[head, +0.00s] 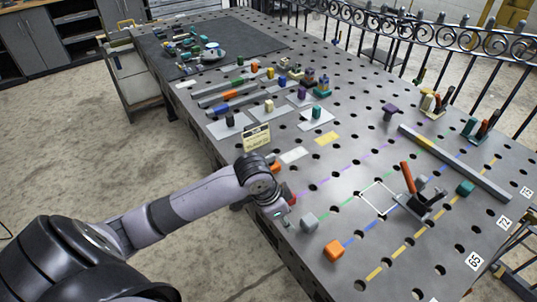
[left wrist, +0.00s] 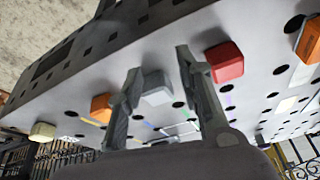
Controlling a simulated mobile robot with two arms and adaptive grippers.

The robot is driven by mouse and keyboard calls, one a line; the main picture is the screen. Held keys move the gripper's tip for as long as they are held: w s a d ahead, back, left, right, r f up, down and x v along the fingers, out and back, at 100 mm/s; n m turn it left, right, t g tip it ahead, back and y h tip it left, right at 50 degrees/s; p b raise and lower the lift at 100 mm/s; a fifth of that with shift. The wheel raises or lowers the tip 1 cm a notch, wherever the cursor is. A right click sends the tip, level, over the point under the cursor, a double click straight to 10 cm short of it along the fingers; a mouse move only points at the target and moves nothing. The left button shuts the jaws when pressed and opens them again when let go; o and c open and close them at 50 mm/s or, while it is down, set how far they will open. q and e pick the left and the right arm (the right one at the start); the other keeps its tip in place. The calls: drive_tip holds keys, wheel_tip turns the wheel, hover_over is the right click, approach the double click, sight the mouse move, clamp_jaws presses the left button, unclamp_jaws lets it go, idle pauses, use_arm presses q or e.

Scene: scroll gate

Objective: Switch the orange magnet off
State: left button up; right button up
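An orange block (head: 334,250) sits near the table's front edge. In the left wrist view an orange block (left wrist: 101,108) shows just left of the left finger. A grey block (head: 309,222) sits behind it, and in the left wrist view it (left wrist: 157,86) shows between the fingers. A red block (head: 291,198) is partly behind my left gripper (head: 281,218). In the left wrist view my left gripper (left wrist: 158,62) has its fingers apart with nothing held. Another orange piece (head: 275,167) shows by my wrist. No on or off mark is readable. My right gripper is out of view.
A clamp with an orange-red handle (head: 408,178) stands right of the blocks on the perforated table (head: 345,285). A long grey bar (head: 460,165) lies farther back. Small parts crowd the far left. The red block (left wrist: 225,62) is close to the right finger.

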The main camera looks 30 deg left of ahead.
use_arm(q)
drive_tip(key=w+a+r+n, duration=0.1)
drive_tip(key=w+a+r, duration=0.7)
drive_tip(key=a+r, duration=0.3)
drive_tip(key=n, duration=0.2)
approach(269, 156)
drive_tip(key=shift+t, duration=0.3)
drive_tip(key=p+x, duration=0.1)
drive_tip(key=x, duration=0.3)
drive_tip(key=p+x, duration=0.2)
drive_tip(key=x, duration=0.2)
drive_tip(key=shift+s+d+f, duration=0.1)
drive_tip(key=shift+s, duration=0.1)
drive_tip(key=shift+w+f, duration=0.15)
drive_tip(key=shift+f, duration=0.3)
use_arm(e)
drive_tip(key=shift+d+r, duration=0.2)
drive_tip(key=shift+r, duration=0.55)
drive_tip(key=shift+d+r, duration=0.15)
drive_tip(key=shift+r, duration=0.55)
use_arm(q)
clamp_jaws()
